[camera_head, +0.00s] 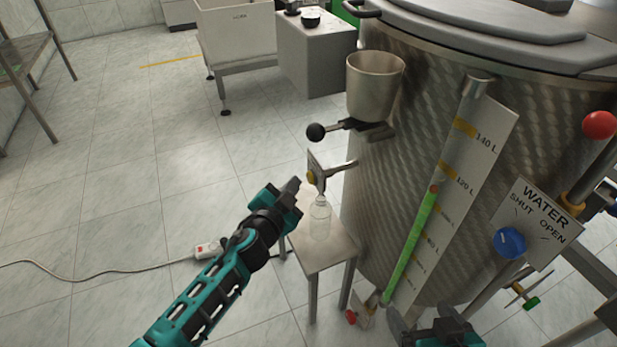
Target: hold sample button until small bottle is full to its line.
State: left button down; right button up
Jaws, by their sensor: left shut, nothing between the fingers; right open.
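The small bottle (320,211), clear and upright, stands on a small metal stand (325,255) beside the big steel tank. Its fill line and liquid level are too small to make out. My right gripper (424,325) is open and only partly in view at the bottom edge, in front of the tank's foot.
The steel tank (385,200) fills the right side, with a green level gauge (412,245), a funnel (374,85), a black-knobbed lever (317,132) and a blue water knob (509,243). A power strip (207,250) with a cable lies on the floor at left.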

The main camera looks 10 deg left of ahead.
pick_arm(q)
jog(key=shift+w+d, duration=0.25)
jog(key=shift+d, duration=0.1)
jog(key=shift+w+d, duration=0.25)
jog(key=shift+d, duration=0.2)
dwell(7.2)
